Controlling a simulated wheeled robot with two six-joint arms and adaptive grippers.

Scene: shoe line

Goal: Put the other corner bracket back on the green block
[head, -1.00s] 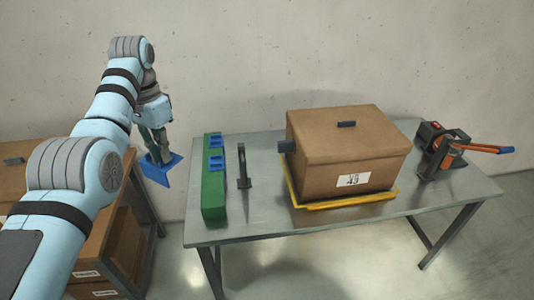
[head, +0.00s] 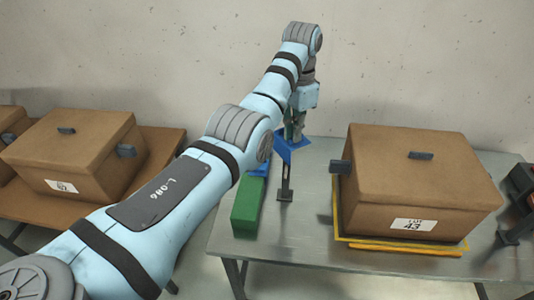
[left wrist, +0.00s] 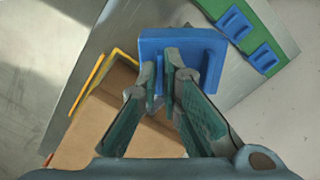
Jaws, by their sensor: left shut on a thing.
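My left gripper (head: 291,134) is shut on a blue corner bracket (head: 294,147) and holds it above the metal table, near the top of a dark upright stand. In the left wrist view the bracket (left wrist: 205,42) lies across the fingertips (left wrist: 172,62). The green block (head: 247,208) lies on the table, below and left of the gripper; my arm hides its far part in the head view. In the left wrist view the green block (left wrist: 284,28) is at the top right, apart from the held bracket, with two blue pieces (left wrist: 264,58) on it. My right gripper is not in view.
The dark stand (head: 286,181) is close right of the green block. A large brown box (head: 415,185) sits on a yellow frame (head: 405,249) further right. A dark device (head: 520,195) is cut off at the right edge. Another brown box (head: 75,160) stands on the left.

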